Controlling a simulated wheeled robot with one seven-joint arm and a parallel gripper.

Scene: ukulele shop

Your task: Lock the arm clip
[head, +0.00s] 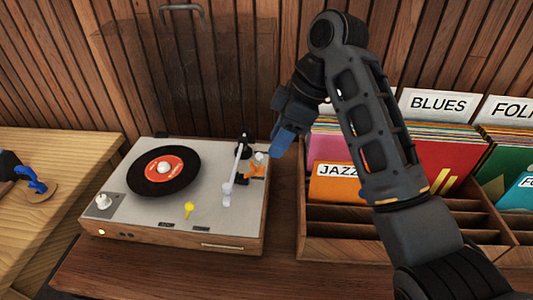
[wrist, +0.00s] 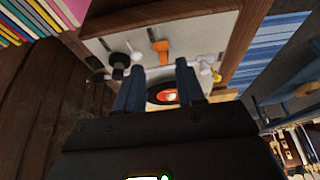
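A turntable (head: 128,208) with a silver top and wooden sides stands on the wooden counter. A black record with a red label (head: 163,170) lies on it. A white tonearm (head: 236,172) runs along its right part. An orange piece (head: 254,171), which looks like the arm clip, is beside the tonearm near the right edge; it also shows in the wrist view (wrist: 160,46). I cannot tell whether it is locked. My gripper (head: 283,141) is just up and right of the clip in the head view, apart from it. In the wrist view its blue fingers (wrist: 158,78) are spread with nothing between them.
A wooden record crate (head: 340,246) with sleeves labelled JAZZ and BLUES stands close to the right. A clear raised lid (head: 200,65) is behind the turntable. A lighter table (head: 60,190) is at left.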

